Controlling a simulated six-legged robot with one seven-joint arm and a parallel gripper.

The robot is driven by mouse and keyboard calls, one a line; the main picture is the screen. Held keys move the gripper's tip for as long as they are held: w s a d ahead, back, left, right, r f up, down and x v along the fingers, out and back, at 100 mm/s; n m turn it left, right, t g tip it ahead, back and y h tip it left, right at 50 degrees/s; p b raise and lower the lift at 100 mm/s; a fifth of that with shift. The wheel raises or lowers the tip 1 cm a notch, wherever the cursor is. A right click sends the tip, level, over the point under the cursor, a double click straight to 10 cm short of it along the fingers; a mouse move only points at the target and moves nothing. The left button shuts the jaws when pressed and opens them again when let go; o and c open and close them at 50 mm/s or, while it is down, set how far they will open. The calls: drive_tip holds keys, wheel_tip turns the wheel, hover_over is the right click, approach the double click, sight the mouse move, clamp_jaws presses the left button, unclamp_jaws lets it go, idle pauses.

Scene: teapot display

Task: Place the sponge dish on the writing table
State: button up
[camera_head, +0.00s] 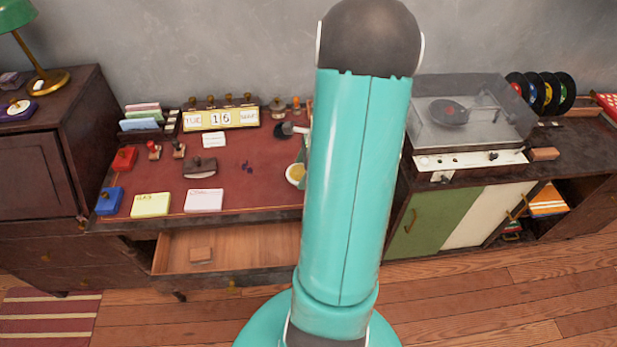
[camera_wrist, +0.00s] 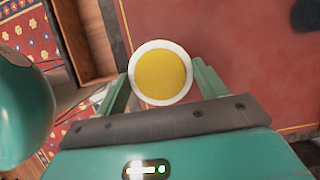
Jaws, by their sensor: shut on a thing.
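The sponge dish (camera_wrist: 160,74) is a small round white dish with a yellow sponge filling it. In the wrist view it sits between the two fingers of my gripper (camera_wrist: 161,88), which is shut on it. In the head view the dish (camera_head: 294,174) shows at the left side of my teal arm, which hides most of my gripper. The writing table (camera_head: 262,193) has a dark red top and stands left of centre. The dish appears over its right part; I cannot tell whether it touches the top. In the wrist view the red tabletop (camera_wrist: 235,60) lies beyond the dish.
An open drawer (camera_head: 245,252) juts from the table's front. Stamps, a brown blotter (camera_head: 200,167), note pads (camera_head: 203,200) and a date display (camera_head: 220,118) occupy the left and back. The table's middle is mostly bare. A record player (camera_head: 472,115) stands on the cabinet at right.

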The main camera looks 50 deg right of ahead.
drive_tip(key=d+f, duration=0.1)
drive_tip(key=f, duration=0.1)
drive_tip(key=d+f, duration=0.1)
drive_tip(key=shift+s+d+f, duration=0.15)
drive_tip(key=shift+s+d, duration=0.15)
drive_tip(key=shift+f, duration=1.5)
drive_tip(key=shift+f, duration=0.15)
drive_tip(key=o, duration=1.1)
